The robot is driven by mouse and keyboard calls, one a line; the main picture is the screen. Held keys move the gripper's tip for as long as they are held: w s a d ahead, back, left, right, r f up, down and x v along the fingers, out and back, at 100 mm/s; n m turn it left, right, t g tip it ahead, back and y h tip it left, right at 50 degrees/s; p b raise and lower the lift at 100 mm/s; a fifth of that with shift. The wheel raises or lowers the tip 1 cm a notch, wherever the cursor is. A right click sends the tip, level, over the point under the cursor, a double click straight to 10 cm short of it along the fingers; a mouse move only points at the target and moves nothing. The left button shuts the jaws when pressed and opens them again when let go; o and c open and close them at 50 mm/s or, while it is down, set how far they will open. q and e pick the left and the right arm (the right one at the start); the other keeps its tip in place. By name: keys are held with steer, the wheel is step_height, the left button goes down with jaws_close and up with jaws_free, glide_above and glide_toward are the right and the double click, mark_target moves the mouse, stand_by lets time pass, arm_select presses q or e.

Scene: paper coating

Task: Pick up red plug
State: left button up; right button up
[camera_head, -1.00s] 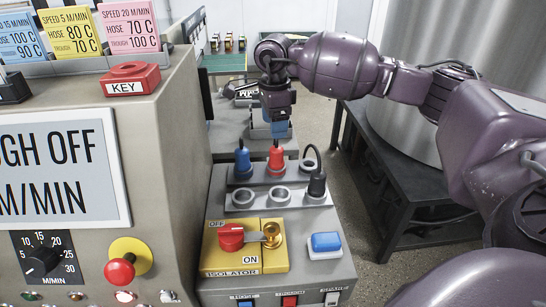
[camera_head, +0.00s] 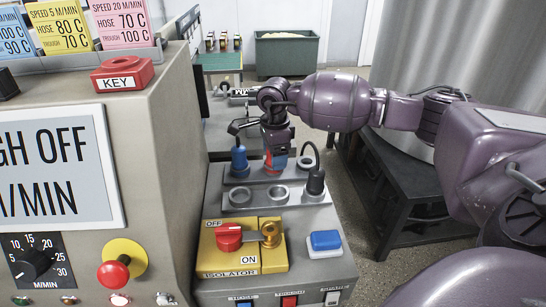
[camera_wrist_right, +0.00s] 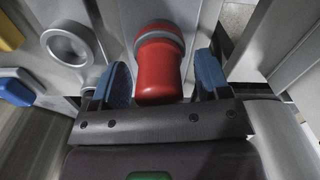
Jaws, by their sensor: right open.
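The red plug (camera_head: 270,163) stands in the back row of the socket panel, partly hidden behind my right gripper (camera_head: 278,156) in the head view. In the right wrist view the red plug (camera_wrist_right: 158,65) shows large, lying between the two blue fingertips of my right gripper (camera_wrist_right: 167,82). The fingers are open, one on each side of it, with gaps visible beside the plug. My left gripper is in neither view.
A blue plug (camera_head: 239,160) stands just left of the red one, and a black plug (camera_head: 315,182) is front right. Empty sockets (camera_head: 277,194) lie in the front row. The yellow isolator switch (camera_head: 243,246) and blue button (camera_head: 325,240) are nearer. The grey control cabinet (camera_head: 165,130) rises at left.

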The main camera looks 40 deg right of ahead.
steer(key=shift+r, duration=0.1)
steer(key=c, duration=1)
steer(key=shift+c, duration=0.2)
